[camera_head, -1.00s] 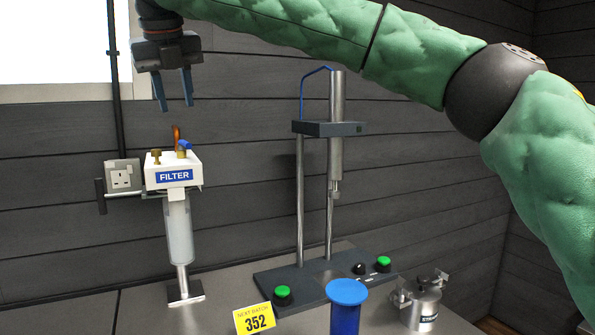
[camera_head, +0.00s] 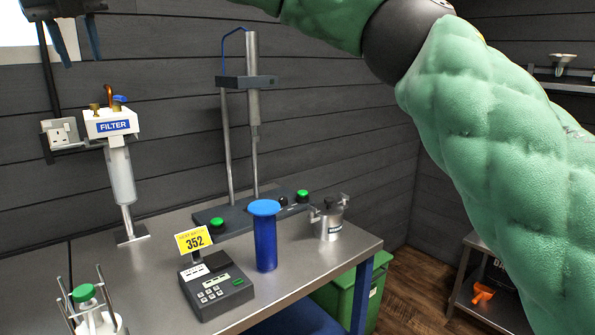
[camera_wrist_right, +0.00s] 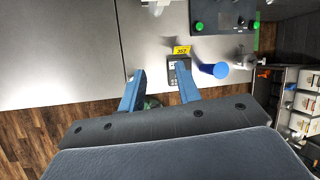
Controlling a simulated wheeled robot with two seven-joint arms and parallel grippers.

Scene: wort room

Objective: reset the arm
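My right arm, in a green padded cover, reaches across the top of the head view from the right. Its gripper (camera_head: 78,40) is at the upper left of that view, above the filter unit (camera_head: 110,125) and apart from it. In the right wrist view the two blue fingers of my right gripper (camera_wrist_right: 160,85) stand apart, with nothing held between them. The bench lies below them. My left gripper shows in neither view now.
On the steel bench (camera_head: 150,275) stand a press stand (camera_head: 254,105), a blue cylinder (camera_head: 265,240), a keypad device (camera_head: 215,285), a yellow 352 card (camera_head: 194,240), a steel pot (camera_head: 328,220) and a rack with a green-capped bottle (camera_head: 85,295). A green bin (camera_head: 350,300) is below.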

